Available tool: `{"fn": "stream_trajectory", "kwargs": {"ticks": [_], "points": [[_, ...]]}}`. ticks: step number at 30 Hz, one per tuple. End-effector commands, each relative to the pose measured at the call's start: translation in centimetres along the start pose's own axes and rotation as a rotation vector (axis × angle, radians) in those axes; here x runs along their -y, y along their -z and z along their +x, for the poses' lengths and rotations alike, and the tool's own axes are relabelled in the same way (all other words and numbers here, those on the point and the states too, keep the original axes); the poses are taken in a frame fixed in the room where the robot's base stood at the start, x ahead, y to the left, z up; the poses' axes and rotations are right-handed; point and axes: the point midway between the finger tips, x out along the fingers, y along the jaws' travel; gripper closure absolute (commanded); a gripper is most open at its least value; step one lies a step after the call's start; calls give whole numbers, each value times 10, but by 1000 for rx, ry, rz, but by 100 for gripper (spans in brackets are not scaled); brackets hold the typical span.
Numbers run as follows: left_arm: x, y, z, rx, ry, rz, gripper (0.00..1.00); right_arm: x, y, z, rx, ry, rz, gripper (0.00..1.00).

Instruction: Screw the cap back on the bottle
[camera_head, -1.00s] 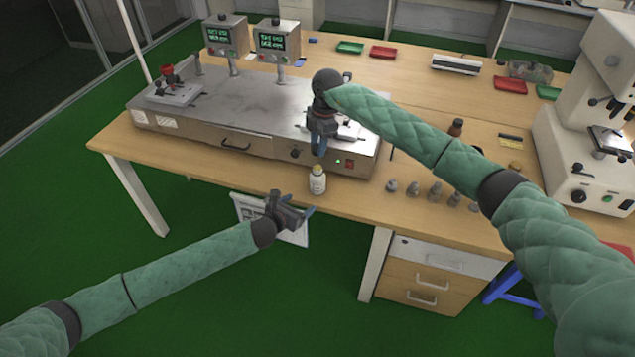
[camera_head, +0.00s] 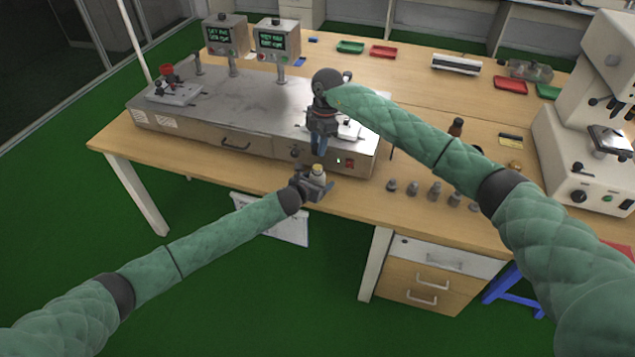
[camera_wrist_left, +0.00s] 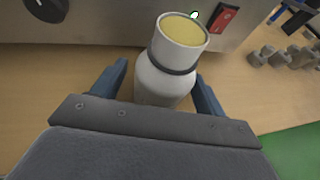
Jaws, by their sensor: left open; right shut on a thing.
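A small white bottle (camera_head: 319,176) stands upright on the table's front edge, close to the machine. In the left wrist view the bottle (camera_wrist_left: 163,85) has a grey ring round its neck and a flat yellow top. My left gripper (camera_head: 317,187) is open, its two fingers on either side of the bottle with gaps showing. It also shows in the left wrist view (camera_wrist_left: 160,85). My right gripper (camera_head: 319,148) points down just above the bottle. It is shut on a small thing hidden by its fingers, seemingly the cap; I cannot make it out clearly.
The grey machine (camera_head: 215,128) with two displays stands right behind the bottle. Several metal weights (camera_head: 434,191) and a dark brown bottle (camera_head: 455,128) are to the right. A microscope (camera_head: 590,120) stands at the far right. The table's front edge is close.

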Motion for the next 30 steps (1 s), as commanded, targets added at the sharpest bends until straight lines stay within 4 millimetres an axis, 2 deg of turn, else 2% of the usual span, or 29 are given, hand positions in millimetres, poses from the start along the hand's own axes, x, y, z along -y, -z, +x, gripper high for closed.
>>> {"fn": "stream_trajectory", "kwargs": {"ticks": [6, 16, 26, 30], "points": [[0, 0, 11, 0, 0, 0, 27, 0, 0, 0, 0, 0, 0, 87], [0, 0, 12, -1, 0, 0, 29, 0, 0, 0, 0, 0, 0, 87], [0, 0, 12, -1, -1, 0, 94, 0, 0, 0, 0, 0, 0, 87], [0, 0, 12, -1, -1, 0, 94, 0, 0, 4, 0, 1, 0, 87]]}}
